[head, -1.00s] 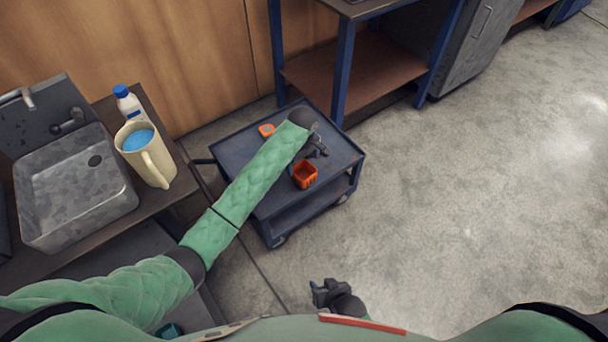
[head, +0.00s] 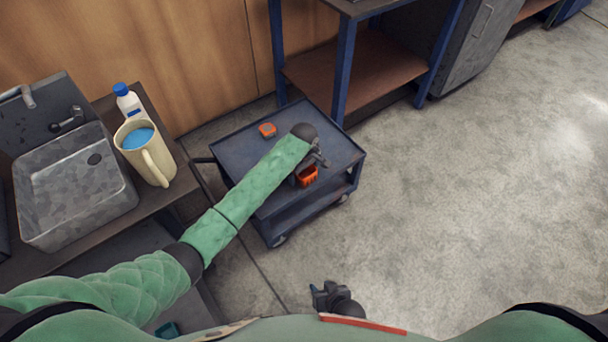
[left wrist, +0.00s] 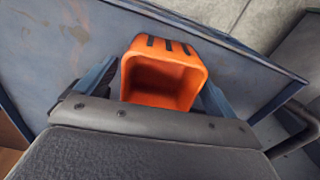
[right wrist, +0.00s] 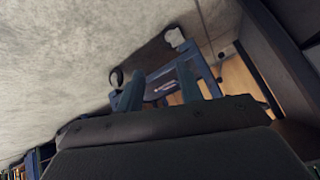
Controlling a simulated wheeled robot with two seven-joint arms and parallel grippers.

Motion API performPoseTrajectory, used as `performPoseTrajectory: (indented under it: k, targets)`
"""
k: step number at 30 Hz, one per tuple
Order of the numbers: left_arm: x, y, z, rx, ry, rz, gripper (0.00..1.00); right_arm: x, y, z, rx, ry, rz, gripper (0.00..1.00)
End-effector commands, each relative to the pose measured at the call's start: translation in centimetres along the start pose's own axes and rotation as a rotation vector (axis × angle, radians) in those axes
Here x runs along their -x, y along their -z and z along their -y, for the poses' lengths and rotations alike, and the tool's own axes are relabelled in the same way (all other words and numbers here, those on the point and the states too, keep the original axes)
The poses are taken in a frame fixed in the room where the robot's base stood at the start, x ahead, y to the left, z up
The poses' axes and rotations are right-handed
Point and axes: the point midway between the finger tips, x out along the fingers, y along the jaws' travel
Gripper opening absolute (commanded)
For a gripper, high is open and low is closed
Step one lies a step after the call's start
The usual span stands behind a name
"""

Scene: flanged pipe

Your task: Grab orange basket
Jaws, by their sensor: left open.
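The orange basket (head: 308,176) stands on the top of the blue cart (head: 235,150), near its front right edge, partly hidden by my left gripper (head: 308,172). In the left wrist view the basket (left wrist: 163,78) has its open mouth toward the camera and dark slots on its far side. My left gripper (left wrist: 155,92) is open, with one finger on either side of the basket; I cannot tell whether they touch it. My right gripper (head: 322,293) is low near my body, away from the cart. Its fingers stand apart and empty in the right wrist view (right wrist: 160,90).
A small orange object (head: 267,130) lies at the cart's back left. A sink (head: 75,190), a cream jug (head: 150,155) and a white bottle with blue cap (head: 127,100) stand at left. A blue-legged workbench (head: 345,75) is behind. The floor at right is clear.

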Motion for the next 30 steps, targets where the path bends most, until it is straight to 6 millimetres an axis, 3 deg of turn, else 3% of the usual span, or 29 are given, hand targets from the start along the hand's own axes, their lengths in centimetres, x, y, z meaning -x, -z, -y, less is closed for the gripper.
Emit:
performPoseTrajectory:
  k: [2,10,20,27,30]
  targets:
    - [0.0,0.0,0.0,0.000,0.000,0.000,0.94,0.0,0.0,0.0,0.000,0.000,0.000,0.36]
    - [0.0,0.0,0.0,0.000,0.000,0.000,0.45,0.1,0.2,0.0,0.000,0.000,-0.002,0.36]
    - [0.5,0.0,0.0,0.000,-0.001,0.000,0.45,0.1,0.3,0.0,0.000,-0.001,-0.002,0.36]
    - [4.2,0.0,-0.1,0.000,-0.003,0.000,0.45,0.7,1.0,0.1,0.001,0.001,0.009,0.36]
    - [5.4,-2.2,-0.1,-0.002,-0.003,0.003,0.45,1.1,1.7,0.2,0.001,0.002,0.007,0.36]
